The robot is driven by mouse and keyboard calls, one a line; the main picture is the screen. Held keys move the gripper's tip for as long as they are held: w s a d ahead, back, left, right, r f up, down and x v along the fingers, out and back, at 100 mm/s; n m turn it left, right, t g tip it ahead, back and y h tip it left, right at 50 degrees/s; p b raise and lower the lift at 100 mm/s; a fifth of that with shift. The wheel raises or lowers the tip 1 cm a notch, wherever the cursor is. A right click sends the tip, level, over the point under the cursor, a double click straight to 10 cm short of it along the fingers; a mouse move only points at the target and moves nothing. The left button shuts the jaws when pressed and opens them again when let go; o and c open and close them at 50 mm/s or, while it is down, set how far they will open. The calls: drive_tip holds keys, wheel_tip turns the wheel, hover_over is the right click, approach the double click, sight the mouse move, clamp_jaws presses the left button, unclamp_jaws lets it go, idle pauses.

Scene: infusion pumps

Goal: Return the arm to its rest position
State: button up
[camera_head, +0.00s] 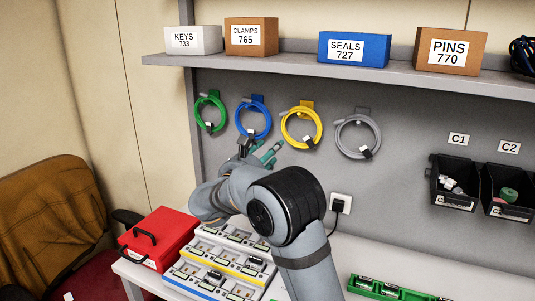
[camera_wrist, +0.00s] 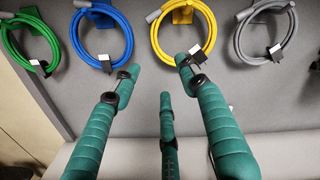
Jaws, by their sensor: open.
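My gripper (camera_head: 262,153) is raised in front of the grey back panel, just below the hanging blue and yellow cable coils, with my arm bent above the bench. In the wrist view, my gripper (camera_wrist: 156,75) shows green fingers spread apart with nothing between them. The blue coil (camera_wrist: 103,32) and the yellow coil (camera_wrist: 184,30) hang beyond the fingertips. I cannot tell how far the fingertips are from the panel. My arm hides part of the bench and the pumps.
Green (camera_head: 210,112) and grey (camera_head: 358,137) coils also hang on the panel. A shelf (camera_head: 290,60) with labelled boxes is above. Pumps (camera_head: 219,262), a red case (camera_head: 158,238) and a green rack (camera_head: 390,289) lie below. Bins (camera_head: 453,183) hang at right. A chair (camera_head: 50,220) stands left.

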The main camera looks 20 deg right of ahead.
sight(285, 135)
drive_tip(key=shift+s+a, duration=0.35)
drive_tip(key=shift+s, duration=0.05)
drive_tip(key=x, duration=1.2)
drive_tip(key=shift+d+f, duration=0.1)
drive_tip(key=shift+w+r+p, duration=0.1)
drive_tip(key=shift+r+p, duration=0.25)
drive_tip(key=shift+r, duration=0.1)
